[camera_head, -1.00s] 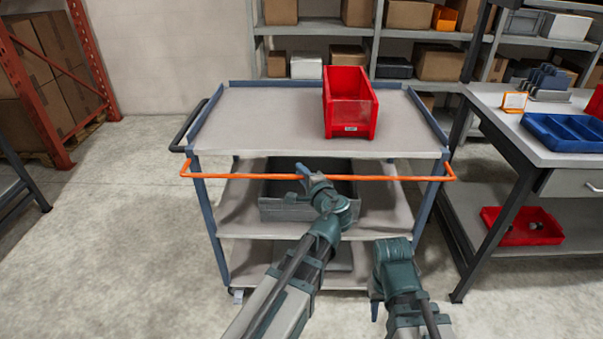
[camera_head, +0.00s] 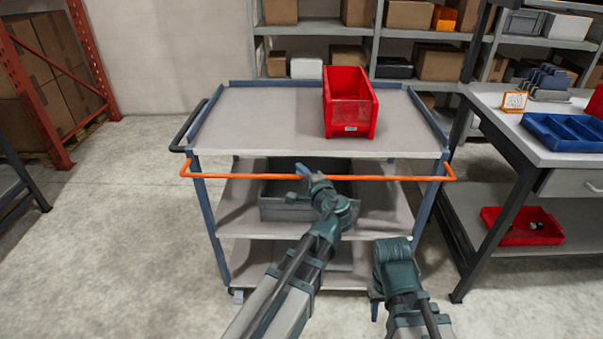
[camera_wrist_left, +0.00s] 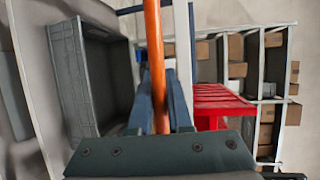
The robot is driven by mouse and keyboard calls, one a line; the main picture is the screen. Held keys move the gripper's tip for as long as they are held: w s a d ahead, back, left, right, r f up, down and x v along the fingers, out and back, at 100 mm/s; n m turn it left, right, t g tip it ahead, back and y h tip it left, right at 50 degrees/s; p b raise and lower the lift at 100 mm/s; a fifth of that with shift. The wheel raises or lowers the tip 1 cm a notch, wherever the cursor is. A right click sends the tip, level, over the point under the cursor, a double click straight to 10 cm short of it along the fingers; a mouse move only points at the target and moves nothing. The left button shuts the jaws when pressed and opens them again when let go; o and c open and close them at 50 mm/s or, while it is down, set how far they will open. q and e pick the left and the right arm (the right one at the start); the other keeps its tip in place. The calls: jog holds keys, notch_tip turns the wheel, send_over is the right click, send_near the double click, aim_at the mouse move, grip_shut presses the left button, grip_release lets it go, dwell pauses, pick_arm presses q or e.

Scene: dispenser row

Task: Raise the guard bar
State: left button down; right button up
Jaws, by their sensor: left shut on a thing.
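The orange guard bar (camera_head: 240,176) runs across the front of the grey cart (camera_head: 255,115), just below its top shelf. It looks level. My left gripper (camera_head: 304,172) is at the middle of the bar and shut on it. In the left wrist view the bar (camera_wrist_left: 154,60) passes between the two fingers of my left gripper (camera_wrist_left: 160,95). My right arm's end (camera_head: 392,262) is low in front of the cart, apart from the bar; its fingertips are not clearly visible.
A red bin (camera_head: 350,105) stands on the cart's top shelf. A grey crate (camera_head: 285,208) sits on the middle shelf behind the bar. A workbench (camera_head: 555,150) with a blue tray (camera_head: 565,132) is at the right.

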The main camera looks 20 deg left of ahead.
aim_at(302, 150)
pick_arm(q)
jog(key=r+m+g+h+p, duration=0.1)
jog(key=g+p, duration=0.2)
jog(key=p, duration=0.3)
jog(key=w+r+g+h+p, duration=0.1)
jog(key=r+g+p, duration=0.1)
jog(key=p, duration=0.4)
jog(key=w+r+m+g+h+p, duration=0.1)
jog(key=g+h+p, duration=0.1)
jog(key=p, duration=0.5)
jog(key=shift+a+r+m+g, duration=0.2)
jog(key=shift+r+m+g, duration=0.15)
jog(key=shift+g, duration=0.55)
jog(key=shift+w+a+r+m+g+h+p, duration=0.15)
jog(key=shift+w+g+h+p, duration=0.1)
jog(key=shift+g+p, duration=0.3)
jog(key=shift+w+m+g+h+p, duration=0.15)
jog(key=shift+g+h+p, duration=0.15)
jog(key=shift+g, duration=0.35)
jog(key=shift+w+a+g+p, duration=0.1)
jog(key=shift+w+g+p, duration=0.25)
jog(key=shift+g, duration=0.55)
jog(key=shift+r, duration=0.1)
jog(key=c, duration=0.8)
grip_release()
jog(key=shift+a, duration=0.1)
jog(key=shift+c, duration=0.2)
